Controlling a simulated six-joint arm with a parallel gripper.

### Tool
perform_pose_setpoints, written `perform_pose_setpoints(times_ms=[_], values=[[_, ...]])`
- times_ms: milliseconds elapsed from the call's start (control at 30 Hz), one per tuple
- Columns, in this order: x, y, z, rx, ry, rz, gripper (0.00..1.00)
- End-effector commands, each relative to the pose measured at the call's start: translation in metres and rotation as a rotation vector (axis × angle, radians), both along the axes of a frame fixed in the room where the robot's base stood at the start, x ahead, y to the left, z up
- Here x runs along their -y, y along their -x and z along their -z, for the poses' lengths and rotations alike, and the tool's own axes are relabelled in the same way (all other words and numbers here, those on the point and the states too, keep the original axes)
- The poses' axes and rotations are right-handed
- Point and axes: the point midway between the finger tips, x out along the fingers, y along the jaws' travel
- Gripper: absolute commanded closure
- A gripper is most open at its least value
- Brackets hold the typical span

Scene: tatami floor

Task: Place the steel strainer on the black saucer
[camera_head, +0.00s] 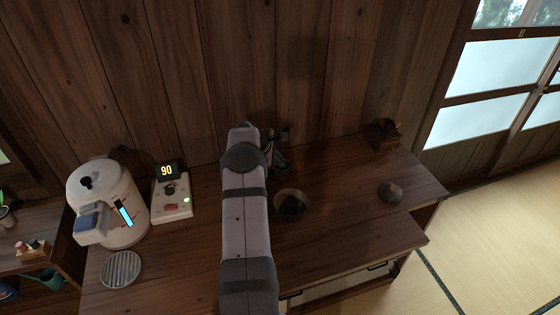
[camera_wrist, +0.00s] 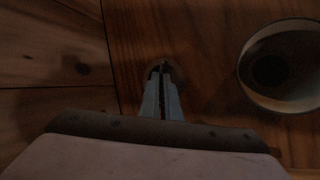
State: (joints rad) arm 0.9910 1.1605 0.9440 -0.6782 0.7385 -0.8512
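My gripper (camera_wrist: 162,75) shows in the wrist view with its two fingers close together and a thin dark gap between them. A small, dark, round thing with a paler edge (camera_wrist: 152,72) is at the fingertips. It may be the steel strainer, but the picture is too dim to tell whether it is held. In the head view my gripper (camera_head: 279,150) is over the back of the counter, close to the wall and partly behind my arm. I cannot make out the black saucer with certainty. A small dark round piece (camera_head: 390,192) sits at the counter's right.
A bowl (camera_head: 278,206) with a dark inside stands just right of my arm, also in the wrist view (camera_wrist: 246,75). A white kettle (camera_head: 130,195), a control unit reading 90 (camera_head: 172,200) and a slatted disc (camera_head: 121,268) are left. A wooden piece (camera_head: 383,133) stands back right.

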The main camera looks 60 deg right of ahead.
Motion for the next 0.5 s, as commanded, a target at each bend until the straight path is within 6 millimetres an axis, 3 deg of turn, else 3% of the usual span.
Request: perform_pose_setpoints(times_ms=[133,233,500], values=[[0.0001,0.0000,0.0037,0.000,0.000,0.000,1.00],[0.0000,0.0000,0.0025,0.000,0.000,0.000,0.78],[0.0000,0.0000,0.0023,0.000,0.000,0.000,0.78]])
